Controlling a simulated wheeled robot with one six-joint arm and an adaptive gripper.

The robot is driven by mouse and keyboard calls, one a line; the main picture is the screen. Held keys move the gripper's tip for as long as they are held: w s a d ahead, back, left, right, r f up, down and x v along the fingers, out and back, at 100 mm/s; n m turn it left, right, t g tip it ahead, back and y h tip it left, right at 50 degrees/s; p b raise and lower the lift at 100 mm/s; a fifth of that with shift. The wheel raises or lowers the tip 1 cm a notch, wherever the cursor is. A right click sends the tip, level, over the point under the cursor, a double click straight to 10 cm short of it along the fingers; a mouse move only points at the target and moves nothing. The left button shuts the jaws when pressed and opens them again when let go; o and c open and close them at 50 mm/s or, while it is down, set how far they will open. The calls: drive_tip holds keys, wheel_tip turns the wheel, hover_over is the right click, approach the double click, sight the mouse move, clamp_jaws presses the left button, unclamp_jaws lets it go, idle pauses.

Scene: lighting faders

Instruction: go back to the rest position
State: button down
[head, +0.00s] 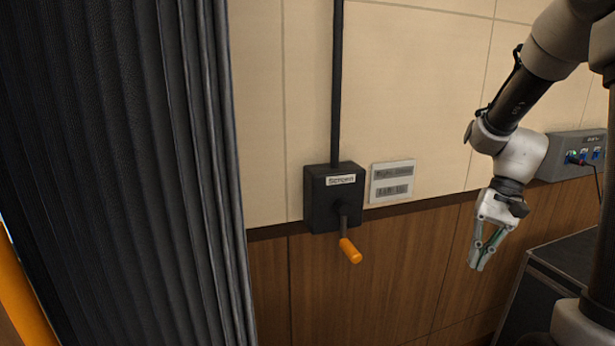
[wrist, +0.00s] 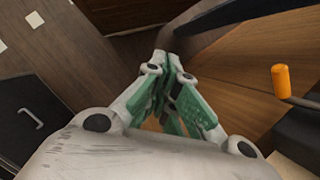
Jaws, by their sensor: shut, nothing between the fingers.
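My gripper (head: 476,266) hangs from my arm at the right of the head view, fingers pointing down in front of the wood panelling. Its fingers are shut and hold nothing. In the wrist view the green-padded fingertips (wrist: 172,62) meet near the middle of the picture. The gripper is well to the right of the black crank box (head: 318,210) and its orange-handled crank (head: 350,251), and touches neither. The orange handle (wrist: 281,80) also shows at the right of the wrist view.
A dark ribbed curtain (head: 120,150) hangs at the left. A grey box with coloured sockets (head: 575,156) is behind my arm. A black case (head: 570,262) stands low at the right.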

drive_tip(key=s+r+n+t+h, duration=0.4)
drive_tip(key=s+r+t, duration=0.3)
drive_tip(key=s+r, duration=0.4)
drive_tip(key=shift+s+d+r+n, duration=0.4)
drive_tip(key=shift+r+n, duration=0.25)
drive_tip(key=shift+n, duration=0.15)
drive_tip(key=shift+a, duration=0.1)
